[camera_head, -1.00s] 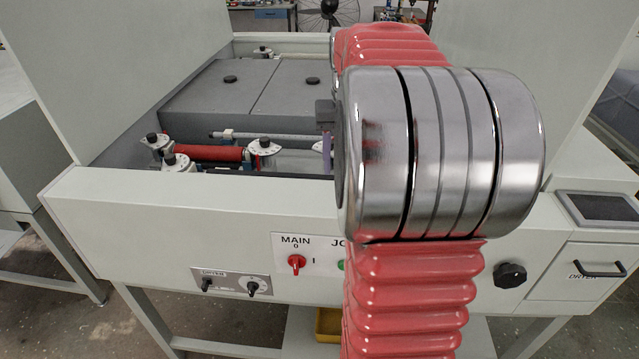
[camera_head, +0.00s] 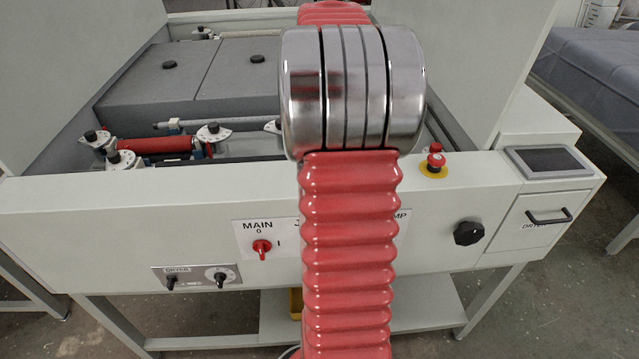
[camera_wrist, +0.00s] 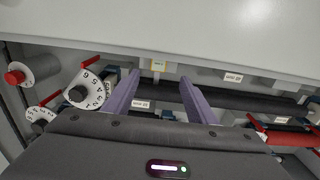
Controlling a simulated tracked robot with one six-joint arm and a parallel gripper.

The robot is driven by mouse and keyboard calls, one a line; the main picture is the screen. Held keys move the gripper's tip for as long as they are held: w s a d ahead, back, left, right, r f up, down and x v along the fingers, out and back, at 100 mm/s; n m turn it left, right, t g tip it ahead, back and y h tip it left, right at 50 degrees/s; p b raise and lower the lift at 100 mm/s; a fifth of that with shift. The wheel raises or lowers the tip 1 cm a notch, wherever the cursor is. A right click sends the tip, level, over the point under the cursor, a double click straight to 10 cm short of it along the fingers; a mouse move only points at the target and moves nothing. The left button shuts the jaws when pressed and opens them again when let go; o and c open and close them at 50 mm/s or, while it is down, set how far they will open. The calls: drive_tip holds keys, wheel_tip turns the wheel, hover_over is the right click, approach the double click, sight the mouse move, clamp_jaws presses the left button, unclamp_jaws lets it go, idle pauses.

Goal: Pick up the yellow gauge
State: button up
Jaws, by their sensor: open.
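My gripper (camera_wrist: 159,78) shows in the wrist view with its two purple fingers apart and nothing between them. A small pale tag with a yellowish edge (camera_wrist: 158,65) lies just beyond the fingertips, below the white panel; I cannot tell whether it is the yellow gauge. In the head view, my arm hides my gripper and part of the machine. A yellow object (camera_head: 295,303) shows partly on the lower shelf behind my arm, and I cannot tell what it is.
The plate processor (camera_head: 200,205) stands open in front of me, with a red roller (camera_head: 155,145) and white dials inside. A white numbered dial (camera_wrist: 87,90) stands left of my fingers. A red emergency button (camera_head: 435,158) and a screen (camera_head: 550,160) are on the right.

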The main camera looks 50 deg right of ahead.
wheel_tip(320, 180, down, 6)
drive_tip(key=shift+f, duration=0.1)
idle(0.4)
drive_tip(key=shift+d+f, duration=0.15)
drive_tip(key=shift+f, duration=2.35)
drive_tip(key=shift+c, duration=0.6)
drive_tip(key=c, duration=1.2)
drive_tip(key=shift+o, duration=0.2)
drive_tip(key=shift+r, duration=0.15)
wheel_tip(320, 180, up, 18)
